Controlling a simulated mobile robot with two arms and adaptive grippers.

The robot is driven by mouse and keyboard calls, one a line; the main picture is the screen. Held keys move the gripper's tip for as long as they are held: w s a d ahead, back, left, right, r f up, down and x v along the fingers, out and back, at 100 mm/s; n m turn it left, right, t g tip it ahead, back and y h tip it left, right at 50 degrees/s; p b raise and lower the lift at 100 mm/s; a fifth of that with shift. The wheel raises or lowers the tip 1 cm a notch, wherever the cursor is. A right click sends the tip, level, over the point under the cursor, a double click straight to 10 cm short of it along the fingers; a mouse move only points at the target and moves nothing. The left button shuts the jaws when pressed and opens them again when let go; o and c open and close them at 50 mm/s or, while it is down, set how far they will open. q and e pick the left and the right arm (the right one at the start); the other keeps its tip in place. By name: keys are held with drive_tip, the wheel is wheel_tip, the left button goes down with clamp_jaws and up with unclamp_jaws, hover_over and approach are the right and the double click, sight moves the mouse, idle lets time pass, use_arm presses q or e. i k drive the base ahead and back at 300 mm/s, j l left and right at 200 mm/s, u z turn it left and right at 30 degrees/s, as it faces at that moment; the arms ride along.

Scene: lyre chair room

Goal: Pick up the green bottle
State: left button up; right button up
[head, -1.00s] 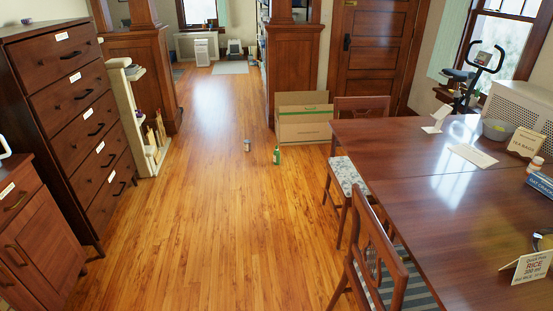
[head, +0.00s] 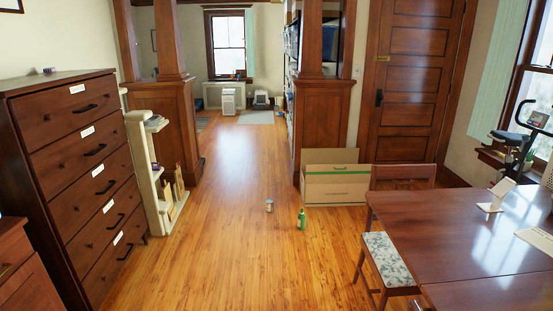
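The green bottle (head: 302,219) stands upright on the wooden floor in the middle of the room, in front of the cardboard box. A small grey can-like item (head: 269,206) stands on the floor to its left and a little farther back, apart from it. Neither of my grippers shows in the head view.
The open cardboard box (head: 337,184) sits against the wooden pillar. A dining table (head: 460,232) and a chair with a patterned seat (head: 389,260) stand on the right. A tall dresser (head: 75,185) and a cream shelf (head: 147,180) line the left. The floor (head: 215,265) before the bottle is clear.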

sight(302, 219)
drive_tip(key=i, duration=3.95)
